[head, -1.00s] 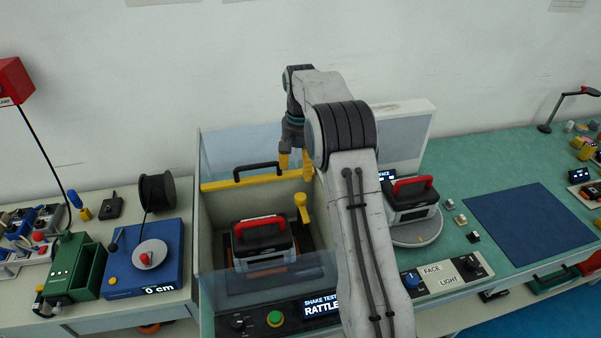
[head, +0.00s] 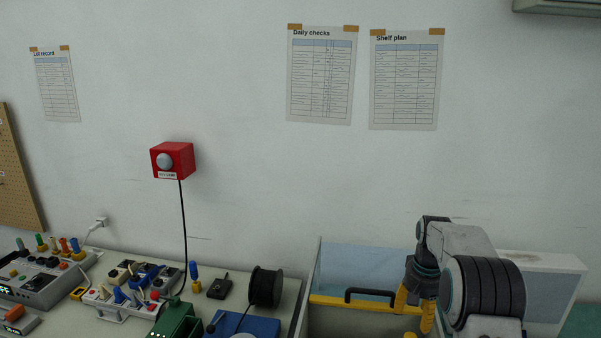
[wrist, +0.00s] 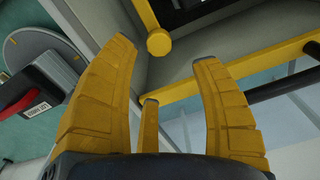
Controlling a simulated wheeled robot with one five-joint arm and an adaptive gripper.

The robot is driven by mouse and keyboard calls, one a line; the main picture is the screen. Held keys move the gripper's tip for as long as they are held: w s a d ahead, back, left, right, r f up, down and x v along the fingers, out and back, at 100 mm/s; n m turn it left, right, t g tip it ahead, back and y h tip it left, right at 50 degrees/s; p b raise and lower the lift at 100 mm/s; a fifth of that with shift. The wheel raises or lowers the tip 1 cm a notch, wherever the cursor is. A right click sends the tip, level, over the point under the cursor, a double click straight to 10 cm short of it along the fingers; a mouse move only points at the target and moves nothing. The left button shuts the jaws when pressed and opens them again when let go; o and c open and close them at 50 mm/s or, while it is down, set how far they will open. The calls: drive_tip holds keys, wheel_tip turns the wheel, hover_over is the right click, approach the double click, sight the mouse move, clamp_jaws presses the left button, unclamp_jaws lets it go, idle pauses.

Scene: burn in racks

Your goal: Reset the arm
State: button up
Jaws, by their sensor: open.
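My gripper (head: 414,303) shows at the lower right of the head view, its yellow fingers pointing down over the shake test box (head: 312,290). In the wrist view my gripper (wrist: 165,85) has its two yellow fingers spread apart with nothing between them. A yellow bar of the box (wrist: 187,88) lies beyond the fingers. A yellow round-ended post (wrist: 159,42) shows just past the fingertips. In the head view the black handle (head: 370,293) on the box's yellow bar stands left of my gripper.
In the wrist view a device with a red handle (wrist: 38,110) rests by a round grey plate (wrist: 40,45) at left. In the head view a black spool (head: 265,287), a red wall box (head: 172,161) and switch panels (head: 130,285) stand left.

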drive_tip(key=shift+n+g, duration=0.4)
drive_tip(key=shift+g, duration=0.3)
drive_tip(key=s+f, duration=0.2)
drive_tip(key=s+a+f, duration=0.1)
drive_tip(key=s+f, duration=0.1)
drive_tip(key=shift+s, duration=0.4)
drive_tip(key=s+a+r+n+t, duration=0.1)
drive_tip(key=s+a+r, duration=0.2)
drive_tip(key=s, duration=0.6)
drive_tip(key=s+a+r+n, duration=0.1)
drive_tip(key=s+a+r, duration=0.2)
drive_tip(key=s, duration=0.5)
drive_tip(key=s+a+r+t, duration=0.1)
drive_tip(key=s+a+r, duration=0.2)
drive_tip(key=s, duration=0.6)
wheel_tip(320, 180, up, 6)
drive_tip(key=s+a+n+t, duration=0.1)
drive_tip(key=s+t, duration=0.1)
drive_tip(key=t, duration=0.1)
drive_tip(key=shift+s+a+n+t+b, duration=0.3)
drive_tip(key=shift+t+b, duration=0.1)
drive_tip(key=shift+b, duration=0.05)
